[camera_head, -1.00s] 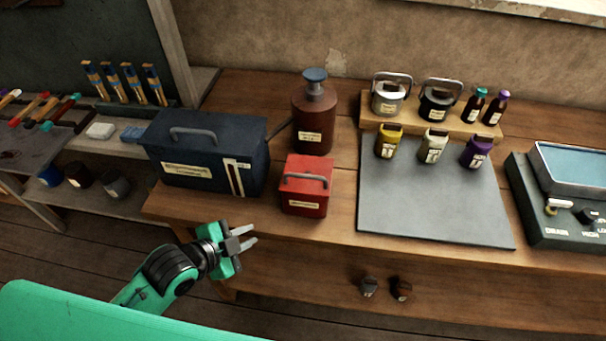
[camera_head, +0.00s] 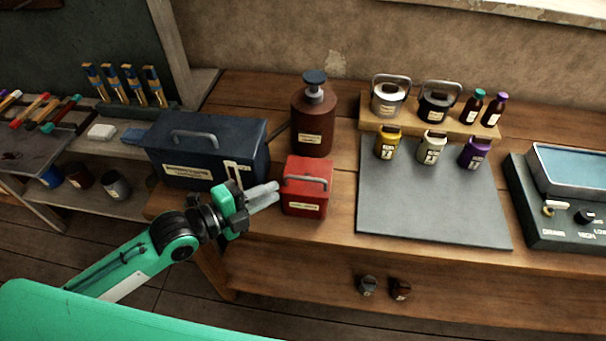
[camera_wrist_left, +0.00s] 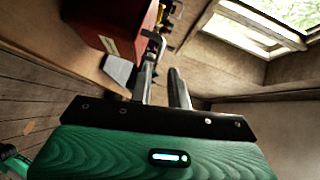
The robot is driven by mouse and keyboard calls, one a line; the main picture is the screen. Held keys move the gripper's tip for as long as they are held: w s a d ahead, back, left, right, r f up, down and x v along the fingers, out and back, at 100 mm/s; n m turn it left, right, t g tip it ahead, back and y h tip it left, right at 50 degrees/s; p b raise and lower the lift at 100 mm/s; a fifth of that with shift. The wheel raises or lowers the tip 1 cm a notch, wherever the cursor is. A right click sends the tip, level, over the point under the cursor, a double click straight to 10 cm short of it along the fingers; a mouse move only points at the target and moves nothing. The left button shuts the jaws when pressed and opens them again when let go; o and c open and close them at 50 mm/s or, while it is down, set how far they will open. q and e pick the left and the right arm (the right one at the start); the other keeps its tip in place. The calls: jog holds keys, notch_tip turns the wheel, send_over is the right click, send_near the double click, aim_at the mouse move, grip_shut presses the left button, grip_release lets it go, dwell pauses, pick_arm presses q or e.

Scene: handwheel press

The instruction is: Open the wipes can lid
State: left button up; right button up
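A red box-shaped can (camera_head: 305,203) with a lid and a grey bar handle (camera_head: 306,181) on it stands near the front edge of the wooden bench; its label is too small to read. The lid looks shut. My left gripper (camera_head: 276,193) is just left of the can, its fingers pointing right at the can's upper part, with a gap between them and nothing held. I cannot tell whether the fingertips touch the can. In the left wrist view, the red can (camera_wrist_left: 110,18) is at the upper left, beyond the open fingers (camera_wrist_left: 162,68). My right gripper is not in view.
A dark blue toolbox (camera_head: 205,165) stands left, behind my left gripper. A brown pump bottle (camera_head: 313,125) stands behind the can. A grey mat (camera_head: 430,205) lies right, with several small jars at its back edge. Bare bench lies between can and mat.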

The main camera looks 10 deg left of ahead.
aim_at(301, 179)
pick_arm(q)
jog(key=p+x, duration=0.2)
jog(key=x, duration=0.6)
jog(key=shift+d+r, duration=0.1)
jog(key=shift+w+d+f, duration=0.25)
jog(key=shift+w+d, duration=0.2)
grip_shut()
